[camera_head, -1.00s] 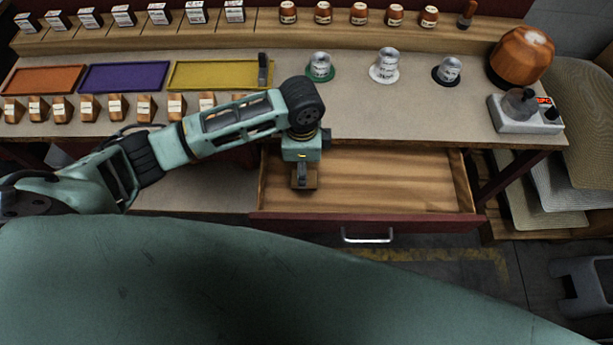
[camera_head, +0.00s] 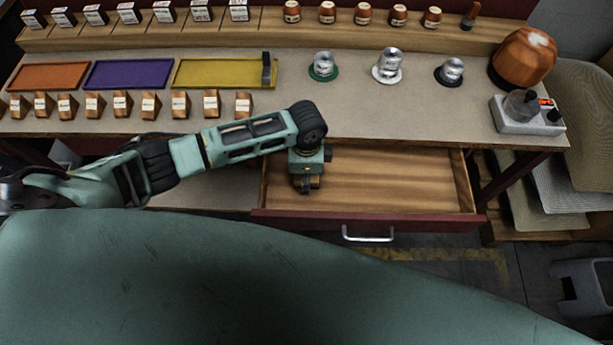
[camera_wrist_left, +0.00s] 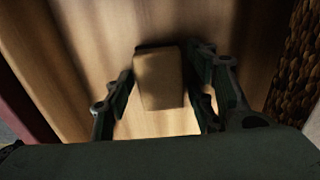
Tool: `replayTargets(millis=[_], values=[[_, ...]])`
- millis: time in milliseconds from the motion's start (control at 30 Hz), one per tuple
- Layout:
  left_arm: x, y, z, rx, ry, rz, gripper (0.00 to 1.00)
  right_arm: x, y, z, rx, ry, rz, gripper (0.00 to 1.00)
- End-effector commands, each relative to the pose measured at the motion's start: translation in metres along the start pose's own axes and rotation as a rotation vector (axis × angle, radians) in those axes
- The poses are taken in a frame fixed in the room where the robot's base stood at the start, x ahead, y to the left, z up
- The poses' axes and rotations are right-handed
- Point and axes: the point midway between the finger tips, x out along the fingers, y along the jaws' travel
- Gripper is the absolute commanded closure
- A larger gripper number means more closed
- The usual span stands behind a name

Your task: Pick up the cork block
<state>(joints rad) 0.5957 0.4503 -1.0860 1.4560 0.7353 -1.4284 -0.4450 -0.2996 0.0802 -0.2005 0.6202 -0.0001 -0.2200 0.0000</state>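The cork block (camera_wrist_left: 158,80) is a small tan block on the wooden floor of the open drawer (camera_head: 400,180). In the left wrist view it sits between the two fingers of my left gripper (camera_wrist_left: 165,85). A gap shows between the block and the right-hand finger; the left-hand finger is very close to it, and I cannot tell if they touch. In the head view my left gripper (camera_head: 307,184) points down into the drawer's left part and mostly hides the block. My right gripper is not in view.
The drawer's front with its metal handle (camera_head: 368,236) is on the near side. The worktop (camera_head: 420,118) overhangs the back of the drawer. Several wooden blocks stand along its left front edge. The drawer's middle and right are empty.

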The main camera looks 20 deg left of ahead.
Motion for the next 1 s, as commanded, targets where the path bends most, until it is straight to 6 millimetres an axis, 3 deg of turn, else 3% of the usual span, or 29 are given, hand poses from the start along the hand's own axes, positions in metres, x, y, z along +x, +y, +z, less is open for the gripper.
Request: replayTargets(millis=[367, 733, 967, 1000], values=[[0.000, 0.000, 0.000, -0.001, 0.000, 0.000, 0.85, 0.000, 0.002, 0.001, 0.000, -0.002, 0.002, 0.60], [-0.007, -0.001, -0.001, 0.000, 0.001, -0.001, 0.85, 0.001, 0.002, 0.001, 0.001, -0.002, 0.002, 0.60], [-0.040, -0.002, -0.001, 0.001, 0.004, -0.004, 0.85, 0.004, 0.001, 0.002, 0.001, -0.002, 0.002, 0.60], [-0.045, -0.001, -0.009, 0.003, 0.007, -0.002, 0.85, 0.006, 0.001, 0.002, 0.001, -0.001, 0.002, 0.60]])
